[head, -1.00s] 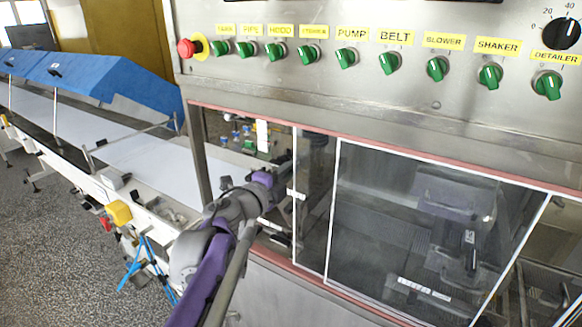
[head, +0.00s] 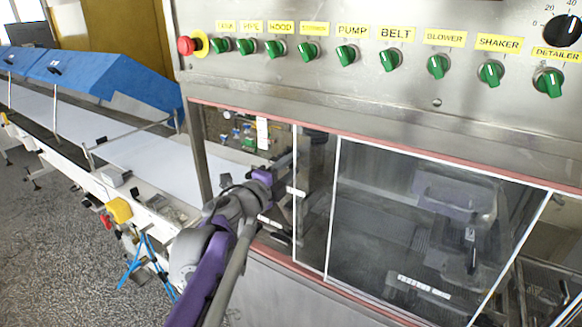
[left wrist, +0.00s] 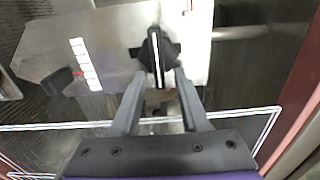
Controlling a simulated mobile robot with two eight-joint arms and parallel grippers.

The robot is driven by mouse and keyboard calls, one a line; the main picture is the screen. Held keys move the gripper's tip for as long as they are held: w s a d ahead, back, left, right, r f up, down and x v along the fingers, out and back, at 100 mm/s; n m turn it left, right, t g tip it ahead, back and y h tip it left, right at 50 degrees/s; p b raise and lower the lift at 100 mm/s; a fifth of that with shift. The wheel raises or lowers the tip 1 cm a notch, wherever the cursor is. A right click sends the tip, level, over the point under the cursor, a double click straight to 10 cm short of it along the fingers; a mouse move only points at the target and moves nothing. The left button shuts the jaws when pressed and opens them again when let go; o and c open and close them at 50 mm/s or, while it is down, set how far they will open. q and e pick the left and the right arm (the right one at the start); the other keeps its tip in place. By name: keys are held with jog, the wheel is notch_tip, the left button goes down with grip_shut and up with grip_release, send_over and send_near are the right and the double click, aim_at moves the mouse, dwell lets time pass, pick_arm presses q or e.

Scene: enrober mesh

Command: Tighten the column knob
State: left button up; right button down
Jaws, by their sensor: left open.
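In the left wrist view, a black knob (left wrist: 155,50) with a pale stripe along its grip sits on a bright metal plate. I take it to be the column knob. My left gripper (left wrist: 160,78) is open, with its two grey fingers pointing at the knob, one on each side of its lower end. I cannot tell whether they touch it. In the head view, my left arm reaches through the opening beside the window, and its dark gripper (head: 284,168) is hard to make out there. The knob cannot be made out in the head view. My right gripper is not in view.
The steel machine has a panel of green switches (head: 347,54) and a red stop button (head: 187,45) above. A framed clear window (head: 420,225) stands right of my arm. A white conveyor belt (head: 130,150) runs off to the left. White-edged framing (left wrist: 50,126) lies near my fingers.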

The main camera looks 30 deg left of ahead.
pick_arm(q)
jog(key=s+b, duration=0.1)
jog(key=s, duration=0.9)
jog(key=shift+s+a, duration=0.35)
jog(key=shift+a, duration=0.05)
jog(key=s+f+n+g+y, duration=0.45)
jog(key=f+n+y, duration=0.25)
jog(key=f+n, duration=0.65)
jog(key=s+d+f+n+g+h, duration=0.2)
jog(key=s+d+f+g, duration=0.2)
jog(key=f, duration=0.5)
jog(key=s+d+f+n+g+h, duration=0.3)
jog(key=s+d+f+g, duration=0.1)
jog(key=s+d+f, duration=0.5)
jog(key=shift+s+f, duration=0.35)
jog(key=shift+s, duration=0.2)
